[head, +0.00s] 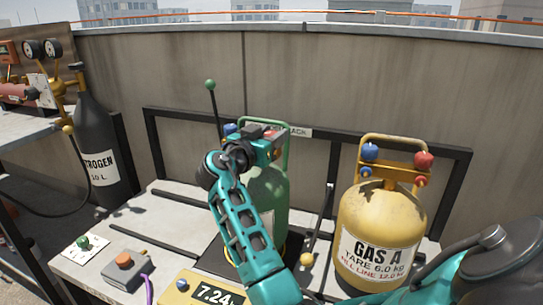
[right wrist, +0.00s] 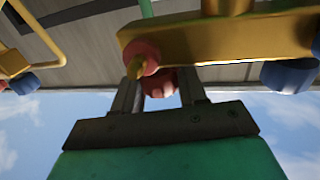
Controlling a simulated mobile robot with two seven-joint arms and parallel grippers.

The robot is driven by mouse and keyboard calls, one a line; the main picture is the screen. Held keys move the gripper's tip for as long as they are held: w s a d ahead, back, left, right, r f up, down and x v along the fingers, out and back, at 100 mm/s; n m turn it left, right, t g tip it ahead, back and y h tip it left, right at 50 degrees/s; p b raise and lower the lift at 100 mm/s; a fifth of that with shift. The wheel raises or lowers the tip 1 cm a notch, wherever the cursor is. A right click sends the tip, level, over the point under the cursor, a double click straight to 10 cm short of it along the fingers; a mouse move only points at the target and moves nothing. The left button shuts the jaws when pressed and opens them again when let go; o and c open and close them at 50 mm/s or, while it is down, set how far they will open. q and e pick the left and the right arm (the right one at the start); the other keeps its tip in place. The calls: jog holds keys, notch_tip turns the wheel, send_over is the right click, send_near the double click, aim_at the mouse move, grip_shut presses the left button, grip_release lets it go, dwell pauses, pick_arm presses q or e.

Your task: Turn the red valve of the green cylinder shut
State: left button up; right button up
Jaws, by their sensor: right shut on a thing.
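The green cylinder (head: 270,187) stands on the bench in the middle of the head view, partly hidden behind my right arm. My right gripper (head: 268,141) is at the valves on its top. In the right wrist view its two fingers (right wrist: 160,92) are on either side of the red valve (right wrist: 162,82), under a brass valve bar (right wrist: 225,38), and shut on it. In the head view the gripper covers most of the red valve. A blue valve (head: 230,128) shows to its left, and also in the right wrist view (right wrist: 290,75). My left gripper is out of view.
The yellow GAS A cylinder (head: 378,225), with its own blue and red valves, stands to the right. A scale display (head: 212,293) and a box with an orange button (head: 125,267) are in front. A black rail (head: 157,155) runs behind. A nitrogen cylinder (head: 103,150) stands left.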

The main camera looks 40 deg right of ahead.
jog(key=m+g+b, duration=0.1)
jog(key=g, duration=0.1)
jog(key=shift+f+m+g, duration=0.1)
jog(key=shift+m+g, duration=1.7)
jog(key=shift+g, duration=1.1)
jog(key=o, duration=1)
jog(key=shift+c, duration=0.2)
jog(key=w+a, duration=0.2)
jog(key=a, duration=1)
jog(key=shift+a+p, duration=0.35)
